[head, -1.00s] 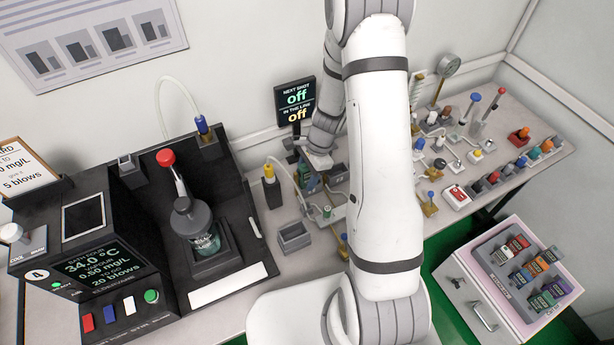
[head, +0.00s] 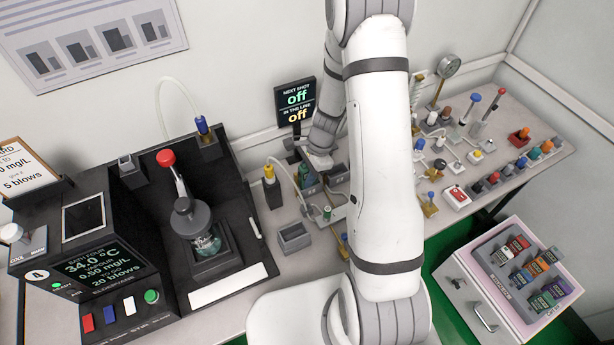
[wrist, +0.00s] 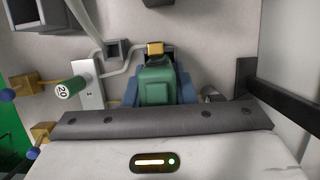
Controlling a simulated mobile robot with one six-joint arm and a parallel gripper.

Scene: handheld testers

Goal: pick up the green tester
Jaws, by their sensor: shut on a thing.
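The green tester (wrist: 156,86) is a boxy green body with a brass-coloured block at its far end, in the middle of the wrist view. My gripper (wrist: 158,95) is shut on it, with a blue-grey finger against each side. In the head view the green tester (head: 309,184) shows small and dark, just below the end of my arm, partly hidden. I cannot tell whether it touches the bench.
A grey open box (head: 294,237) stands on the bench in front. A green cylinder marked 20 (wrist: 67,89) lies left of the tester in the wrist view. A black display (head: 296,100) stands behind, the black machine (head: 110,225) to the left, and several small fittings to the right.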

